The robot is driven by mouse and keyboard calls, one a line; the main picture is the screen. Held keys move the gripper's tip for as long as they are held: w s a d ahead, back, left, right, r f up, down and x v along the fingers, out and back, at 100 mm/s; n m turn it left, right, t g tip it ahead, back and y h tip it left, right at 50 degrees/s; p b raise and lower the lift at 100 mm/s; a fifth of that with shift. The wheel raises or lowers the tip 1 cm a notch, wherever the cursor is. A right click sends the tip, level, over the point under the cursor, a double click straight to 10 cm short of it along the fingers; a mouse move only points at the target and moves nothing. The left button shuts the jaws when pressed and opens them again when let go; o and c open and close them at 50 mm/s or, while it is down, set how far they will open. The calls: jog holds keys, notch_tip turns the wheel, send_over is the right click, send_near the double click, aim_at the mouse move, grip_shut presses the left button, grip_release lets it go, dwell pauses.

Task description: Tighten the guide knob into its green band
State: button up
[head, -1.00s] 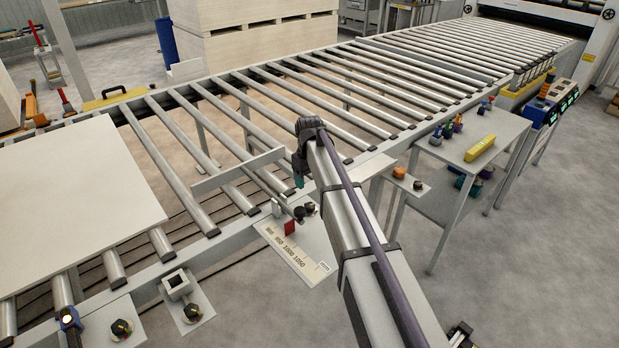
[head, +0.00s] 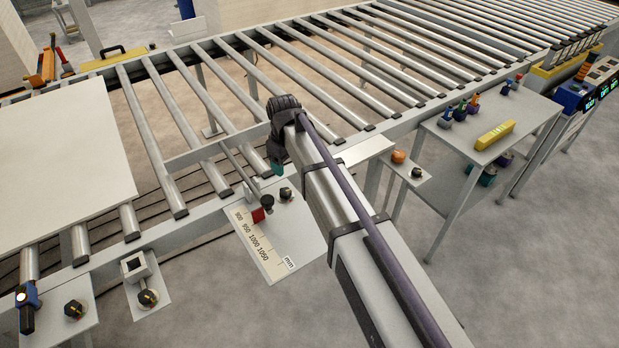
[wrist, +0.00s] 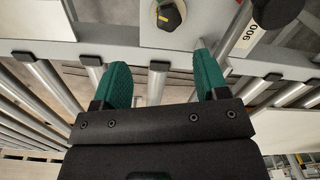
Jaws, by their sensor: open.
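The guide knob (head: 286,194), black with a yellow mark, sits on the pale scale plate (head: 290,235) at the conveyor's near edge. It also shows in the wrist view (wrist: 168,14), at the top, beyond the fingertips. Its coloured band is too small to read. My gripper (head: 278,168) is above and slightly behind the knob in the head view. In the wrist view my gripper (wrist: 160,72) has its two green fingers apart, nothing between them. The knob is not touched.
A red pointer (head: 258,215) and a dark round handle (head: 267,203) are beside the knob, over the printed scale (head: 254,243). The handle looms close at the wrist view's upper right (wrist: 275,12). Rollers (head: 210,92) lie behind. A small shelf with another knob (head: 417,172) is right.

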aim_at(285, 191)
jog(key=f+b, duration=0.3)
jog(key=a+f+b, duration=0.1)
jog(key=f+b, duration=0.7)
jog(key=shift+s+a, duration=0.15)
jog(key=shift+s, duration=0.2)
jog(key=shift+r, duration=0.15)
